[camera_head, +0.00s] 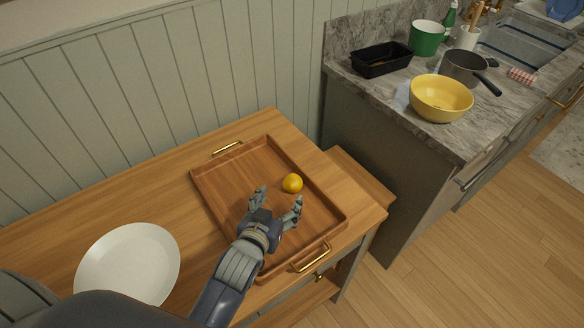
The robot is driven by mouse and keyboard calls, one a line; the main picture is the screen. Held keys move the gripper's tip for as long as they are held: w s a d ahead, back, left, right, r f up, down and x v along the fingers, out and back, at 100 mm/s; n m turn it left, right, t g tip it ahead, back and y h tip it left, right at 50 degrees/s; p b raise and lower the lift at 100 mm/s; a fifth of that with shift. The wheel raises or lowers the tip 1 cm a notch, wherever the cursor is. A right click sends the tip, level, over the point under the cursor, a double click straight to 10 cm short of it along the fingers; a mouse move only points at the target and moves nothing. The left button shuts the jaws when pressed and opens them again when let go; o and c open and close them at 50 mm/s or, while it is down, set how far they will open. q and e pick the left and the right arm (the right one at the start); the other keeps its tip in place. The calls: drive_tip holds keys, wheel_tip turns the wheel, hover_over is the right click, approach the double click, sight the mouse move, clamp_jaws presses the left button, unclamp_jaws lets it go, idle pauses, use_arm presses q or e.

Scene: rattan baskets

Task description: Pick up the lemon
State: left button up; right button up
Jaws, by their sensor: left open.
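The lemon (292,183) is a small round yellow-orange fruit. It lies in the wooden tray (212,190), toward the tray's right side. My left gripper (278,199) is over the tray, its two fingers spread open and pointing toward the lemon. The lemon lies just beyond the fingertips, nearer the right finger, and nothing is between the fingers. I cannot tell how high the gripper is above the tray floor. My right gripper is not in view.
The tray has brass handles (312,259) and stands on a wooden table (165,205). A white plate (128,262) lies to the left. A stone counter (440,140) at the right holds a yellow bowl (440,99), black pan (381,60), saucepan (463,68) and green pot (426,38).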

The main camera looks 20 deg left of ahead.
sight(290, 187)
use_arm(q)
drive_tip(key=shift+x, duration=1.2)
drive_tip(key=shift+p+x, duration=0.3)
drive_tip(key=shift+x, duration=0.7)
drive_tip(key=shift+w+d+f, duration=0.1)
drive_tip(key=shift+w, duration=0.25)
drive_tip(key=shift+w+f+p, duration=0.25)
drive_tip(key=shift+w+p, duration=0.05)
drive_tip(key=shift+w, duration=0.3)
drive_tip(key=x, duration=0.3)
drive_tip(key=shift+s+f+p, duration=0.1)
drive_tip(key=shift+p, duration=0.2)
drive_tip(key=shift+w+d+f, duration=0.1)
drive_tip(key=shift+w+f, duration=0.15)
drive_tip(key=shift+w, duration=0.3)
drive_tip(key=c, duration=1.1)
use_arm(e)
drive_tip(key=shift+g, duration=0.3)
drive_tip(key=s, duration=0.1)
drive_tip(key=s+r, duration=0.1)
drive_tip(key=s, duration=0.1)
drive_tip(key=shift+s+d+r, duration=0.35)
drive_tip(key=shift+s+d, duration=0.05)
